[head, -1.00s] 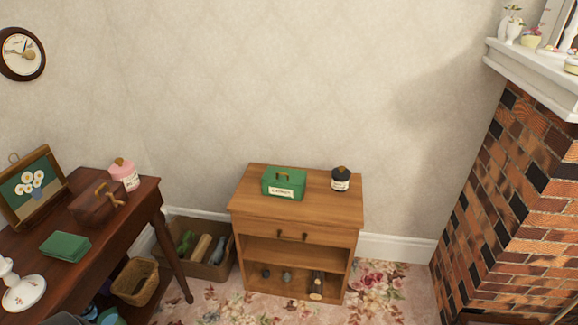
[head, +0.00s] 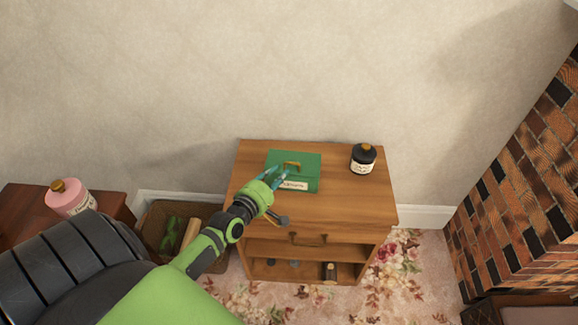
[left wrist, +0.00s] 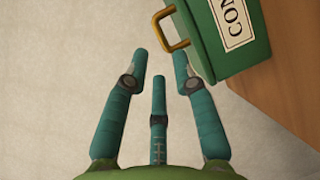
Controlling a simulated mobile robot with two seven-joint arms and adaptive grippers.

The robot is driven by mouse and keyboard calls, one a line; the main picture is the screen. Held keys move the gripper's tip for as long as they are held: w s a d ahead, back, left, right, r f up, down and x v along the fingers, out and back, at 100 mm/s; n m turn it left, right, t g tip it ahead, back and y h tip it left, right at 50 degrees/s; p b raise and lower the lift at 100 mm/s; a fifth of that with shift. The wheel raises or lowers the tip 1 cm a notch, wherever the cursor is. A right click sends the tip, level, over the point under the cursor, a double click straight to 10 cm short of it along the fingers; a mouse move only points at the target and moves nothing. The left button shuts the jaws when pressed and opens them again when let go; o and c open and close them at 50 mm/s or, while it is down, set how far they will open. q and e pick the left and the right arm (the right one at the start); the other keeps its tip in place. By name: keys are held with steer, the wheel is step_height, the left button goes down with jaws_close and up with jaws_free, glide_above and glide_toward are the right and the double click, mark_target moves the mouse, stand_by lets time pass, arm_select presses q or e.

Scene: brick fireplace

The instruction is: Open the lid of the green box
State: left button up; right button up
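The green box (head: 309,168), with a gold handle (head: 292,164) on its lid and a pale label on its front, sits on the wooden cabinet. Its lid looks shut. My left gripper (head: 279,176) is at the box's front left, its fingers covering part of the box in the head view. In the left wrist view, the left gripper (left wrist: 160,62) is open, with its fingers apart and nothing between them. The green box (left wrist: 254,58) is at the upper right there, and its gold handle (left wrist: 173,28) lies just beyond the fingertips. My right gripper is not in view.
A black jar (head: 363,158) stands on the cabinet top (head: 350,198), right of the box. A pink jar (head: 69,196) stands on a dark table (head: 22,197) at the left. A brick fireplace (head: 520,170) is at the right. The cabinet's front right top is clear.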

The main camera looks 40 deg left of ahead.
mark_target(291, 163)
arm_select(q)
steer(key=x, duration=0.6)
steer(key=shift+w+d+b, duration=0.1)
steer(key=shift+w+b, duration=0.1)
steer(key=shift+b, duration=0.1)
jaws_close()
